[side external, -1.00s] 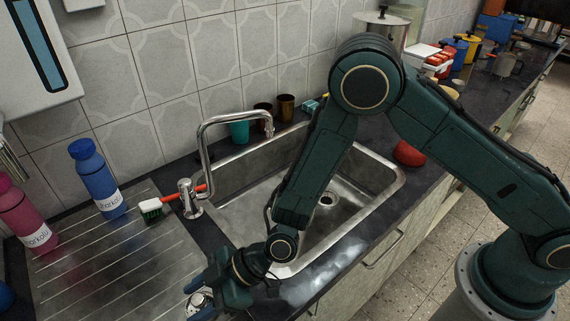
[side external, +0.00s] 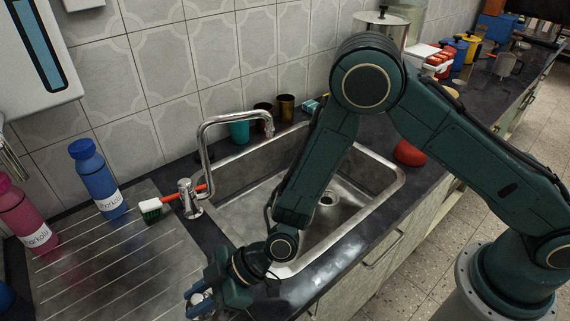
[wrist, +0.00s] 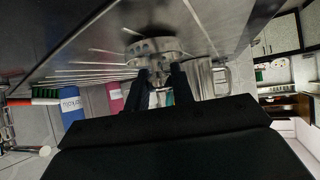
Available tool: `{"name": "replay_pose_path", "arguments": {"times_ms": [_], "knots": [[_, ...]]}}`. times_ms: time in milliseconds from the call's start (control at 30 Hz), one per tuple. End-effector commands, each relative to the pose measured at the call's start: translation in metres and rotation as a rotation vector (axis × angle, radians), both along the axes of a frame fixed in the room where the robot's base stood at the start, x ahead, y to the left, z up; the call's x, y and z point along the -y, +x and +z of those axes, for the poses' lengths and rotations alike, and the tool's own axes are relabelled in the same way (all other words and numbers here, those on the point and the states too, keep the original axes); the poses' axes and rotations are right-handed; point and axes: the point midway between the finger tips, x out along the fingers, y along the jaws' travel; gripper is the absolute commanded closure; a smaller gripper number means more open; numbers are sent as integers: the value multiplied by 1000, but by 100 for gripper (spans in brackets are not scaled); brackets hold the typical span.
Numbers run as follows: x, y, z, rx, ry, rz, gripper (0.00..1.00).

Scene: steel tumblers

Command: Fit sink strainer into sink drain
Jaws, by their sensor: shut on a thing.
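The sink strainer (wrist: 152,50) is a round metal piece with holes and a small knob, at the drainboard surface in the wrist view. My gripper (wrist: 160,82) is shut on its knob. In the side view my gripper (side external: 197,300) is low over the drainboard's front right part, and it hides most of the strainer. The sink drain (side external: 327,199) is a round opening with a dark centre in the basin floor, right of my forearm. It appears uncovered.
The ribbed drainboard (side external: 100,262) carries a blue bottle (side external: 97,180), a pink bottle (side external: 25,215) and a brush (side external: 152,209). The faucet (side external: 205,150) arches over the sink (side external: 250,210). A red object (side external: 408,153) sits at the sink's right. A steel tumbler (wrist: 206,80) shows beside my fingers.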

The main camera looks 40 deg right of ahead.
Motion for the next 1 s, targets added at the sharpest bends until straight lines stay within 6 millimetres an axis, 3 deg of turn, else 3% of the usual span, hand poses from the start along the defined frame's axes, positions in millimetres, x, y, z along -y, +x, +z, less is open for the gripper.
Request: {"name": "replay_pose_path", "arguments": {"times_ms": [267, 467, 1000], "knots": [[0, 0, 16, 3, 1, 0, 98], [-1, 0, 40, 3, 2, 1, 98], [-1, 0, 137, 5, 3, 1, 98]]}}
